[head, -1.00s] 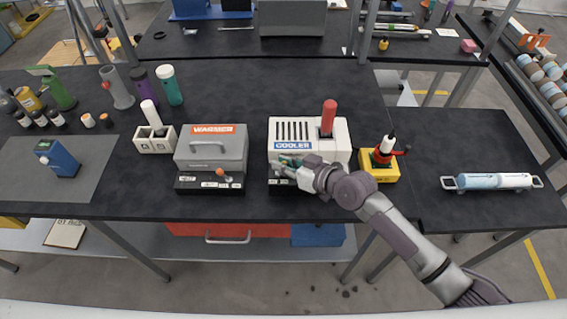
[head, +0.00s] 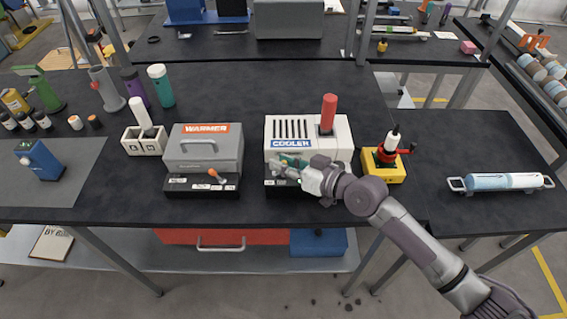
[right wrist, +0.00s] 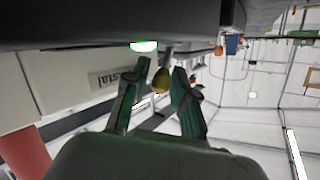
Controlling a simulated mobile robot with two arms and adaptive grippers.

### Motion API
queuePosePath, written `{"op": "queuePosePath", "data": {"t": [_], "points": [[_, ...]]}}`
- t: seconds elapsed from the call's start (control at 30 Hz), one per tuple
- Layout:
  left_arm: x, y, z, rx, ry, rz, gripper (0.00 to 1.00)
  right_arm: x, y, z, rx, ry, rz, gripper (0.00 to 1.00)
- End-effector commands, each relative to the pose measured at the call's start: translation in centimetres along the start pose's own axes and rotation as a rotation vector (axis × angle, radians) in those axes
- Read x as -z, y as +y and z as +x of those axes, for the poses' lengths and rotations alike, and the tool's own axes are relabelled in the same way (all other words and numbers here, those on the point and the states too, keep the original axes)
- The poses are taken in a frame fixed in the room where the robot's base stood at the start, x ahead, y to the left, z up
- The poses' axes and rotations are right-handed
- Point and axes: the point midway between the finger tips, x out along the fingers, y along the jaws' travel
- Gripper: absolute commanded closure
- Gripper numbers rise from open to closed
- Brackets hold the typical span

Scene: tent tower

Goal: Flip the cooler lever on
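The cooler (head: 338,150) is a white box with a blue COOLER label, dark slots and a red cylinder standing in its top. Its dark front base (head: 277,190) is partly hidden by my right gripper (head: 283,164). In the right wrist view the two green fingers (right wrist: 160,88) are apart. The yellowish lever knob (right wrist: 161,80) sits between their tips on a thin stalk, and I cannot tell whether either finger touches it. A green light (right wrist: 145,46) glows beside the stalk. In the head view the lever is hidden by my gripper. My left gripper is not in view.
The warmer (head: 205,150), with an orange-knobbed lever (head: 213,173), stands left of the cooler. A yellow device (head: 396,172) with a red and black top stands close on the right. A white holder (head: 143,141) is further left. The black bench is clear in front of the blue tube (head: 500,181).

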Motion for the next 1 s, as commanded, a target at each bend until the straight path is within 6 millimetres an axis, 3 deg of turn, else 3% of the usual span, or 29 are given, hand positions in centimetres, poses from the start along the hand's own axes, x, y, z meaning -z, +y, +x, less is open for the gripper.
{"op": "queuePosePath", "data": {"t": [0.37,0.8,1.0], "points": [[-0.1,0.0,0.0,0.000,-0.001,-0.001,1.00,-0.1,0.1,-0.9,-0.002,-0.002,-0.001,0.73],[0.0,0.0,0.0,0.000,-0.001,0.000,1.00,-0.2,0.1,-9.6,-0.002,-0.005,-0.003,0.73],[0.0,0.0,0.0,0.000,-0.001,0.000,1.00,-0.1,0.1,-11.6,-0.001,-0.001,-0.001,0.73]]}}
